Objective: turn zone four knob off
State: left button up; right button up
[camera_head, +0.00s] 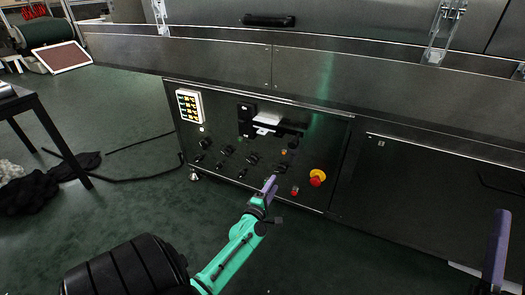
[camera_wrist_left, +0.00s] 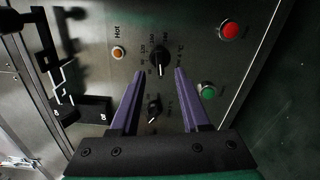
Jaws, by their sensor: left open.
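The control panel (camera_head: 325,140) carries several black knobs, including one group at its lower middle (camera_head: 251,158); their labels are too small to read in the head view. My left gripper (camera_head: 271,184) is in front of the panel's lower part. In the left wrist view its purple fingers (camera_wrist_left: 159,73) are apart and empty, pointing toward a black dial knob (camera_wrist_left: 160,62) with a white pointer mark. A second black knob (camera_wrist_left: 154,109) shows between the fingers. I cannot tell which knob is zone four. One purple finger of my right gripper (camera_head: 497,245) shows at the lower right; its opening is unclear.
A red button (camera_wrist_left: 229,31), a green button (camera_wrist_left: 208,91) and an orange lamp (camera_wrist_left: 118,52) are near the knobs. A red and yellow emergency stop (camera_head: 317,178) sits to the right. A black table (camera_head: 30,105) stands at left. The green floor before the panel is mostly clear.

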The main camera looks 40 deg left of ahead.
pick_arm(q)
jog(key=p+v, duration=0.1)
jog(key=v, duration=0.7)
pick_arm(e)
notch_tip(320, 180, down, 18)
jog(key=a+m+g+h, duration=0.1)
jog(key=a+g+h, duration=0.1)
jog(key=g, duration=0.3)
jog(key=shift+s+r+g, duration=0.2)
jog(key=shift+s+g, duration=0.1)
pick_arm(q)
jog(key=shift+d+p, duration=0.15)
jog(key=shift+p, duration=0.15)
